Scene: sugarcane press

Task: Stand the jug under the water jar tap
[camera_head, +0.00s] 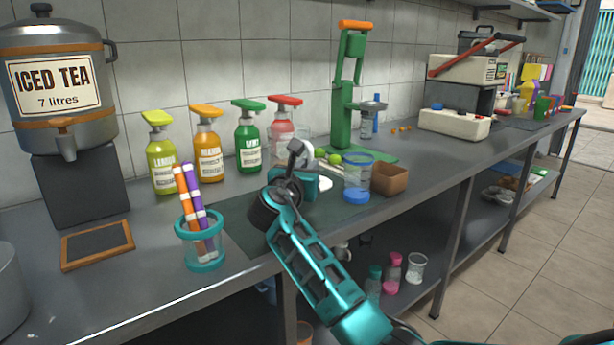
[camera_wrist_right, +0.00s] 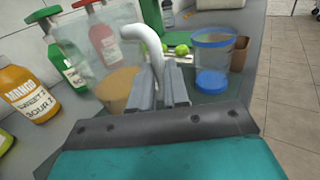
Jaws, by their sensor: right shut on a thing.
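A clear jug (camera_wrist_right: 85,50) with a white curved handle (camera_wrist_right: 150,42) shows in the right wrist view. A brownish patch shows low in it. My right gripper (camera_wrist_right: 160,88) is shut on the handle. In the head view the right gripper (camera_head: 298,165) is over the dark mat, and it hides part of the jug. The only tapped vessel in view is a grey metal dispenser (camera_head: 92,118) labelled "ICED TEA" at the far left, on a dark block (camera_head: 80,188). Its tap (camera_head: 66,146) points down. No vessel marked as water shows. My left gripper is out of view.
Pump bottles (camera_head: 207,140) line the wall. A teal-rimmed holder (camera_head: 202,245) with coloured pens stands near the front edge, right of a framed slate (camera_head: 97,245). A blue-rimmed clear container (camera_head: 357,178), a brown box (camera_head: 390,180) and a green press (camera_head: 347,100) stand right of my gripper.

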